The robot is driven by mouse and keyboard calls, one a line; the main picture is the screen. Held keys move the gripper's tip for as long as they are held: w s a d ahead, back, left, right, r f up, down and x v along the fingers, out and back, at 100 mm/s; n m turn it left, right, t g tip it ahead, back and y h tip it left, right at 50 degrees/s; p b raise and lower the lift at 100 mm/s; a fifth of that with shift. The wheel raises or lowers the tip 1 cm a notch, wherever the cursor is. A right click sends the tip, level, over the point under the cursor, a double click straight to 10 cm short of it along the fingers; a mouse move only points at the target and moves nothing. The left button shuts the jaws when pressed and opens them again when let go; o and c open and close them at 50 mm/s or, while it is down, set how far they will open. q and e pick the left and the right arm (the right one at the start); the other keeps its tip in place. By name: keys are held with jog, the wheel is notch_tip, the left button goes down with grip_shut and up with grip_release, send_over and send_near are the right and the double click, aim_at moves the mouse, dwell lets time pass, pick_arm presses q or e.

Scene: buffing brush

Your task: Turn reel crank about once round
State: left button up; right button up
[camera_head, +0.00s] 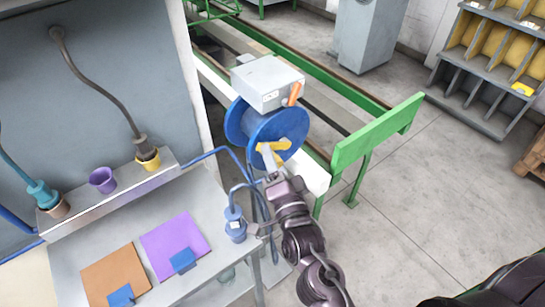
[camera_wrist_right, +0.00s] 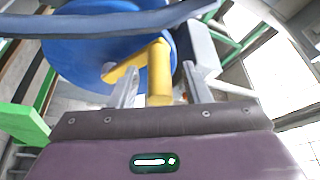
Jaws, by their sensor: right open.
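The blue reel (camera_head: 279,123) stands beside the green-framed rail, with a grey box above it. Its yellow crank (camera_head: 281,146) is on the face toward me, partly covered by my right gripper (camera_head: 268,160). In the right wrist view, the crank (camera_wrist_right: 160,72) has an arm running left across the blue reel (camera_wrist_right: 80,55) and a grip pointing toward the palm. My right gripper (camera_wrist_right: 160,88) is open, with one finger on each side of the grip and gaps visible. My left gripper is not in view.
A blue-grey bar (camera_wrist_right: 110,22) crosses the top of the wrist view. The grey box (camera_head: 267,82) with an orange handle sits over the reel. A green barrier (camera_head: 375,135) stands to the right. A workbench (camera_head: 205,210) with cups and pads is to the left.

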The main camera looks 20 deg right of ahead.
jog(key=s+f+b, duration=0.1)
jog(key=s+b, duration=0.1)
jog(key=s, duration=0.5)
jog(key=shift+f, duration=0.1)
jog(key=n+g+y, duration=0.1)
jog(key=n+y, duration=0.1)
jog(key=n, duration=0.2)
jog(key=w+d+r+n+g+y+b, duration=0.1)
jog(key=n+y, duration=0.1)
jog(key=n, duration=0.2)
jog(key=d+n+g+y, duration=0.1)
jog(key=n+y, duration=0.1)
jog(key=n, duration=0.3)
jog(key=shift+w+d+r, duration=0.15)
jog(key=shift+w+r, duration=0.1)
jog(key=shift+r, duration=0.05)
jog(key=shift+p+x, duration=1)
jog(key=shift+x, duration=2.55)
jog(key=shift+f, duration=0.15)
